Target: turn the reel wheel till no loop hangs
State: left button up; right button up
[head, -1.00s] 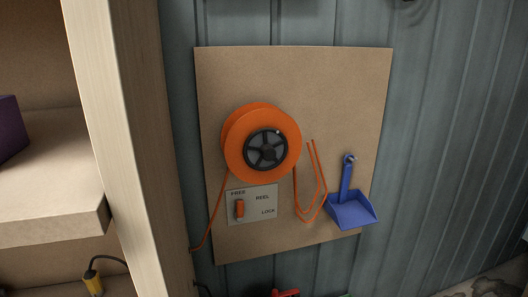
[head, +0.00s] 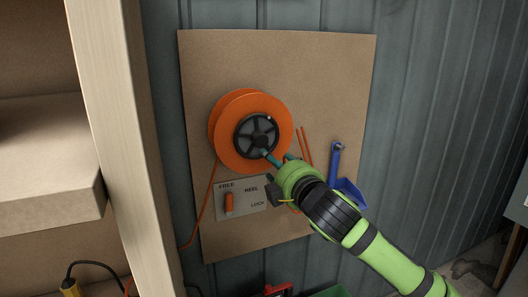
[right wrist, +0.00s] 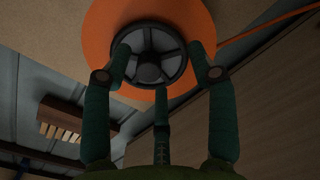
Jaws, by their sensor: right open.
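The orange reel (head: 225,138) is mounted on the brown board (head: 335,65). Its dark spoked hub wheel (head: 256,133) also shows in the right wrist view (right wrist: 148,55). My right gripper (head: 273,157) is open at the hub's lower right edge. In the right wrist view its fingers (right wrist: 158,62) spread around the hub's lower part; contact cannot be told. Orange cord (head: 305,145) shows right of the reel; its lower part is hidden behind my right arm. Another cord (head: 204,205) runs down from the reel's left side. My left gripper is not in view.
A plate (head: 250,197) marked FREE, REEL and LOCK sits below the reel, its orange lever (head: 229,203) upright under FREE. A blue dustpan (head: 337,158) hangs at right, partly hidden. A wooden shelf post (head: 120,140) stands at left.

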aim_at(261, 141)
jog(key=shift+n+y, duration=0.3)
jog(key=shift+n, duration=0.3)
jog(key=w+a+r+p, duration=0.1)
jog(key=r, duration=0.1)
jog(key=w+a+r+p, duration=0.1)
jog(key=w+a+r, duration=0.1)
jog(key=shift+w, duration=0.25)
jog(key=shift+w+a+f+p, duration=0.2)
jog(key=shift+w+p, duration=0.2)
jog(key=shift+w, duration=0.15)
jog(key=c, duration=1.1)
